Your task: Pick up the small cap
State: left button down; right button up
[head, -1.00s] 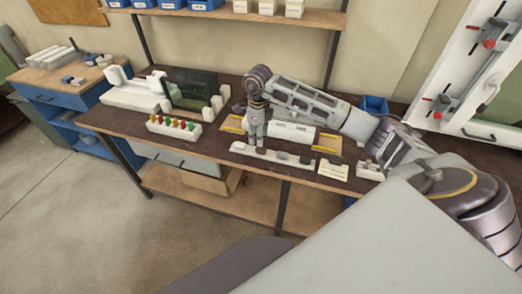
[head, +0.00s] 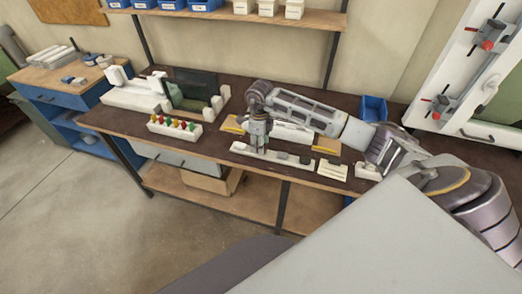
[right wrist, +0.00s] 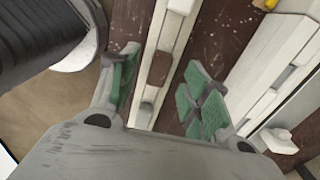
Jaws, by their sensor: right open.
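A long white tray (head: 272,157) near the bench's front edge holds several small parts. A pale grey piece (head: 240,145) sits at its left end and darker grey pieces (head: 283,155) lie farther right. I cannot tell for sure which is the small cap. My right gripper (head: 260,150) points down over the tray's left half. In the right wrist view my right gripper (right wrist: 160,90) is open, its green-padded fingers on either side of the tray. A brown patch or piece (right wrist: 160,68) and a small grey piece (right wrist: 147,110) show between the fingers. My left gripper is out of view.
A rack of coloured pieces (head: 174,129) stands to the left on the bench. A white fixture (head: 292,132) stands behind the tray. A small labelled white block (head: 332,170) is to the right, and a blue bin (head: 373,108) is at the back.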

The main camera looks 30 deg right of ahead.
jog(key=shift+f, duration=1.45)
jog(key=c, duration=0.8)
